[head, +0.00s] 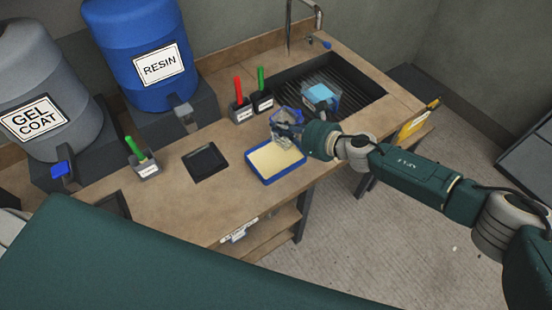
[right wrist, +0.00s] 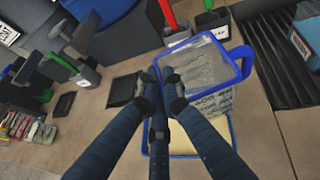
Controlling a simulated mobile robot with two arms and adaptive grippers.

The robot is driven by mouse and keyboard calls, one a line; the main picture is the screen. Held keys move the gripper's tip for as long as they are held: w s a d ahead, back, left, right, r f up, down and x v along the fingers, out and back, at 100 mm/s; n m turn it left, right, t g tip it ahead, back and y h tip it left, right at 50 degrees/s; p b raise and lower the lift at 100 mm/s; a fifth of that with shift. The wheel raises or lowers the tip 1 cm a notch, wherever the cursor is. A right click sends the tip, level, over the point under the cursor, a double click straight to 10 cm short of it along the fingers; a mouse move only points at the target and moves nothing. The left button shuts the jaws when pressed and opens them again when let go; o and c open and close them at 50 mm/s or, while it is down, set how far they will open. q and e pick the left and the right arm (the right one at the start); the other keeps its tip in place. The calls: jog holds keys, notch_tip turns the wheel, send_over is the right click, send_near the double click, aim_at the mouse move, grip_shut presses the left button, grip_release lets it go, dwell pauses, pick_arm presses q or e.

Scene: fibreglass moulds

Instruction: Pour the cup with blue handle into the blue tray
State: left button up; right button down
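A clear, square-sided cup (head: 280,127) with a blue rim is at my right gripper (head: 298,134), just above the back part of the blue tray. My left gripper is not in view.
Behind the tray stand small holders with a red (head: 238,87) and a green (head: 260,78) handle. A sink grate (head: 355,88) holds a container with light blue (head: 320,93). A black square tray (head: 205,162) lies left. Resin (head: 135,25) and gel coat (head: 60,125) drums stand at back left.

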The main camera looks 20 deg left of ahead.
jog(key=shift+a+r, duration=0.1)
dwell(0.4)
jog(key=shift+r, duration=2)
